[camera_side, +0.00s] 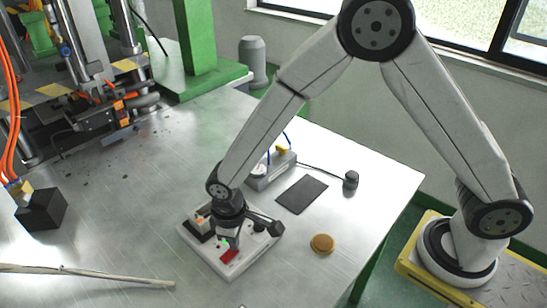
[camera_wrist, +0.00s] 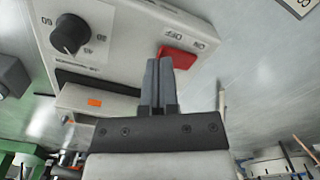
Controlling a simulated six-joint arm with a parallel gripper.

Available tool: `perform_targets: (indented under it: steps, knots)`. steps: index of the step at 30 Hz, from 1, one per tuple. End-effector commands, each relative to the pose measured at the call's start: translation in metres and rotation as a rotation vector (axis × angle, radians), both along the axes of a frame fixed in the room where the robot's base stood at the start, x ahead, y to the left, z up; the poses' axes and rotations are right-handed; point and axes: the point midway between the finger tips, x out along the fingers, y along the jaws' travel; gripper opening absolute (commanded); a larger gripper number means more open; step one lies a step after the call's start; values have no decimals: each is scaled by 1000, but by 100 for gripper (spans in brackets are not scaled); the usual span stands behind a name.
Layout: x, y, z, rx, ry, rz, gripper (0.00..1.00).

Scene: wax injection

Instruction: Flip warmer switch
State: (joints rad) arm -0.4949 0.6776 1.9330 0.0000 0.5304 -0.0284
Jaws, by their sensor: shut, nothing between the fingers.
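The warmer (camera_side: 215,262) is a white box on the metal table, and it also fills the upper left of the wrist view (camera_wrist: 118,45). My gripper (camera_wrist: 160,62) is shut and empty. Its fingertips are right beside the switch's left end in the wrist view; I cannot tell whether they touch it. Which way the switch is tipped is unclear. A black dial (camera_wrist: 70,34) with numbers sits on the same panel.
A grey box (camera_side: 270,172) with a blue hose stands behind the warmer. A dark flat pad (camera_side: 302,194), a black knob-like piece (camera_side: 351,180) and a round tan disc (camera_side: 322,243) lie to the right. A black block (camera_side: 41,209) and a pale rod (camera_side: 90,274) are at left.

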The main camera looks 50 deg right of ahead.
Motion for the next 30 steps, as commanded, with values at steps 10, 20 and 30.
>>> perform_targets:
  steps: [10,20,30]
  knots:
    - [0,0,-4,0,1,0,0]
    - [0,0,-7,0,1,0,0]
    - [0,0,-9,0,0,0,0]
